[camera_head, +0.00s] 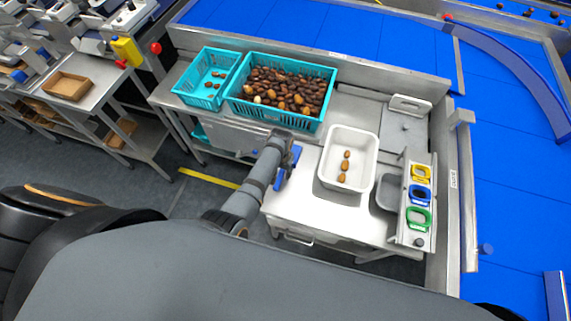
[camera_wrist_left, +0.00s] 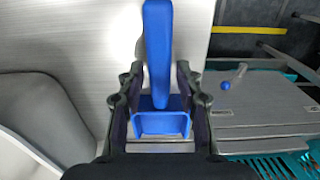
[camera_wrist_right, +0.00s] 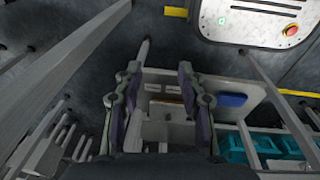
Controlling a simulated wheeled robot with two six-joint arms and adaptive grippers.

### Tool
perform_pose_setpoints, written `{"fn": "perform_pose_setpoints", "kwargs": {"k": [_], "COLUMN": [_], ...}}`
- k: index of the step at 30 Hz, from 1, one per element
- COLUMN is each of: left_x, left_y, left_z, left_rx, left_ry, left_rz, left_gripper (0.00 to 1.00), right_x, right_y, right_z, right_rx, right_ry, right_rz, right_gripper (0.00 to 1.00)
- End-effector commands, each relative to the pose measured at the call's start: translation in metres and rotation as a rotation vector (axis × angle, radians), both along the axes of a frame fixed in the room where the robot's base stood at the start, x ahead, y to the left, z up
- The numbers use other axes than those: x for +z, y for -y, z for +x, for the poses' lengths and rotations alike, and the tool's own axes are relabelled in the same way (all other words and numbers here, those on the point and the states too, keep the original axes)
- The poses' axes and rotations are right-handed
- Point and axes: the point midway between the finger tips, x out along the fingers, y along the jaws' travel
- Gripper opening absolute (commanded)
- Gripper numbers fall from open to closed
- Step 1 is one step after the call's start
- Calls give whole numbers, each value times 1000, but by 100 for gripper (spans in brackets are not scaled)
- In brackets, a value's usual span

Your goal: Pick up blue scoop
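The blue scoop (camera_wrist_left: 158,40) lies at the left edge of the steel worktable; part of it shows in the head view (camera_head: 281,181), below my left gripper (camera_head: 290,152). In the left wrist view its handle points away from the wrist and its wider end is between the fingers. My left gripper is open around the scoop, with gaps beside the handle; contact lower down is unclear. My right gripper (camera_wrist_right: 160,75) is open and empty in its wrist view, and is not seen in the head view.
A white tray (camera_head: 328,166) holding a few dates stands right of the scoop. A teal crate (camera_head: 255,106) full of dates and a smaller teal crate (camera_head: 187,85) stand behind. A rack (camera_head: 404,215) with yellow, blue and green items is at right, beside a blue conveyor (camera_head: 520,200).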

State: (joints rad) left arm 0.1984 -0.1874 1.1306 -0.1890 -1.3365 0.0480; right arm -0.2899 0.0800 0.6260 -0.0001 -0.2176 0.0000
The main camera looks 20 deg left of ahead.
Motion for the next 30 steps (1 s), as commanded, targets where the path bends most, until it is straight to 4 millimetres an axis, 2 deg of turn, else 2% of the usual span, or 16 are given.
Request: {"fn": "perform_pose_setpoints", "kwargs": {"k": [1,6,7,23,30], "left_x": [0,0,0,1,19], "left_y": [0,0,0,0,-2], "left_z": [0,0,0,0,2], "left_rx": [0,0,0,0,0], "left_ry": [0,0,0,-1,0], "left_rz": [0,0,0,0,0], "left_gripper": [24,1,0,0,0], "right_x": [0,-1,-1,0,18], "right_y": [1,3,3,1,-3], "right_z": [-4,-14,-15,-13,-12], "right_rx": [0,0,0,0,-2], "right_ry": [-6,-22,-23,-20,-18], "right_rz": [-1,-4,-4,-2,4], "right_gripper": [40,40,40,40,40]}}
